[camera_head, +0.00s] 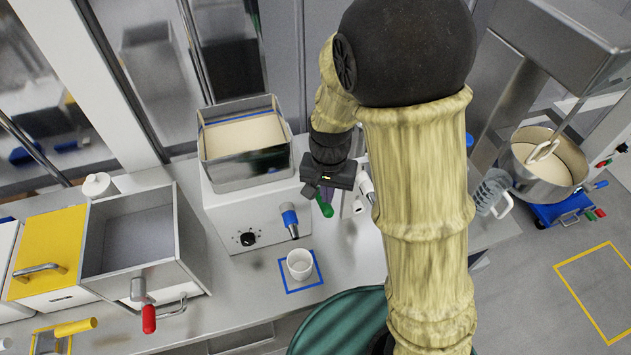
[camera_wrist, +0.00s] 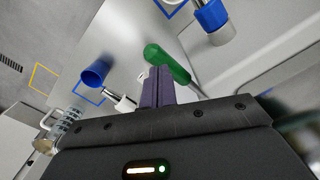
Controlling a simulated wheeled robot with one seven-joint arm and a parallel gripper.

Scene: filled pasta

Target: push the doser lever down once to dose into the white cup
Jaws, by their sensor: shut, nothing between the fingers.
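The doser (camera_head: 229,205) is a white box with a steel hopper of pale filling on top and a blue-collared nozzle (camera_head: 290,219) at its front. The nozzle also shows at the top of the wrist view (camera_wrist: 211,16). The white cup (camera_head: 300,264) stands upright below the nozzle inside a blue-outlined square. The green-ended lever (camera_head: 325,207) is at the doser's right side. My gripper (camera_head: 321,193) is shut and empty right by the lever. In the wrist view the green lever (camera_wrist: 166,63) lies just beyond my fingertips (camera_wrist: 158,72); I cannot tell whether they touch.
A steel bin with a red-handled tap (camera_head: 148,318) and a yellow-lidded box (camera_head: 50,241) stand on the left. A mixer bowl (camera_head: 545,165) is at the right. The counter around the cup is mostly clear.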

